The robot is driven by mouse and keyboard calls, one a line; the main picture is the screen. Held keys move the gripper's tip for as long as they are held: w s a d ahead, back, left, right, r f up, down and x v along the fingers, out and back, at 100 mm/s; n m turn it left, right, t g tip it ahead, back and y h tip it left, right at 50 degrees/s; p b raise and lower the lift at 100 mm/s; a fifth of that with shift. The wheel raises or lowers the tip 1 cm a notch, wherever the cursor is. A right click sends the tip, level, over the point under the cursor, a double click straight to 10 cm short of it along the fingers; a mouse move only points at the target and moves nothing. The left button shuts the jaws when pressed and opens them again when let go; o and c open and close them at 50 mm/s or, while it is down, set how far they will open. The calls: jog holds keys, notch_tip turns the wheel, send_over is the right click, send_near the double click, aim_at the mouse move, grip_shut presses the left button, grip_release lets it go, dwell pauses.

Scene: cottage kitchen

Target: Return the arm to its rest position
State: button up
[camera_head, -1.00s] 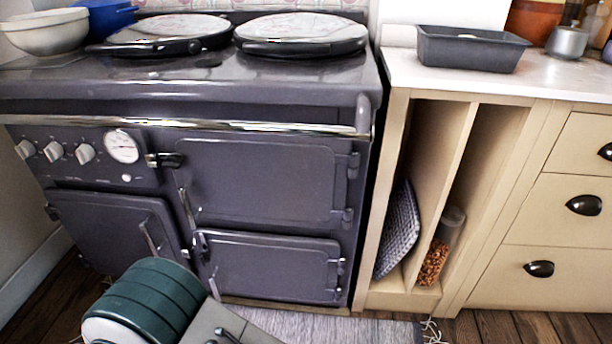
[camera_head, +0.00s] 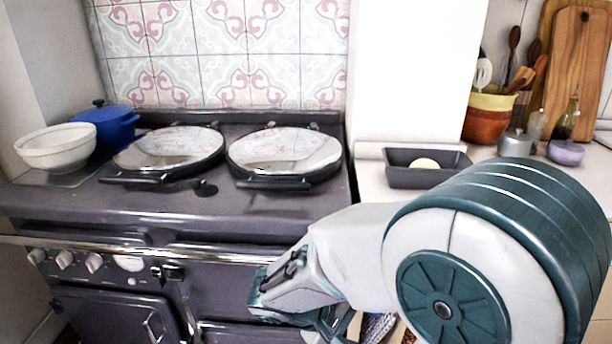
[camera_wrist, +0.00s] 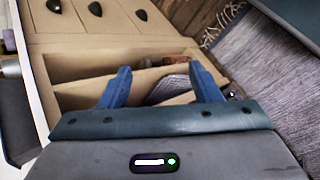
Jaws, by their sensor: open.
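My arm reaches across the right half of the head view, in front of the stove and the beige cabinet. My gripper (camera_wrist: 161,84) shows in the wrist view with its two blue fingers spread apart. Nothing is between the fingers. Beyond them are the open slots of the beige cabinet (camera_wrist: 95,62), with a grey woven item (camera_wrist: 170,90) inside. The fingers look apart from the cabinet. In the head view my arm hides much of the cabinet front.
The dark stove (camera_head: 110,215) fills the left, with a white bowl (camera_head: 55,150) and a blue pot (camera_head: 112,125) on it. A grey loaf tin (camera_head: 400,176) holding a pale round item stands on the counter behind my arm. A rug (camera_wrist: 262,75) lies on the floor.

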jog(key=s+d+r+m+y+p, duration=0.1)
jog(key=s+r+m+y+p, duration=0.1)
jog(key=r, duration=0.5)
jog(key=s+d+r+m+y+p, duration=0.2)
jog(key=r+y+p, duration=0.2)
jog(key=r+p, duration=0.3)
jog(key=s+d+r+m+y+p, duration=0.1)
jog(key=d+r+m+y+p, duration=0.1)
jog(key=r, duration=0.5)
jog(key=m+y+p, duration=0.1)
jog(key=p, duration=0.1)
jog(key=shift+s+r+t+p, duration=0.3)
jog(key=shift+s+r+p, duration=0.05)
jog(key=shift+s+r, duration=0.05)
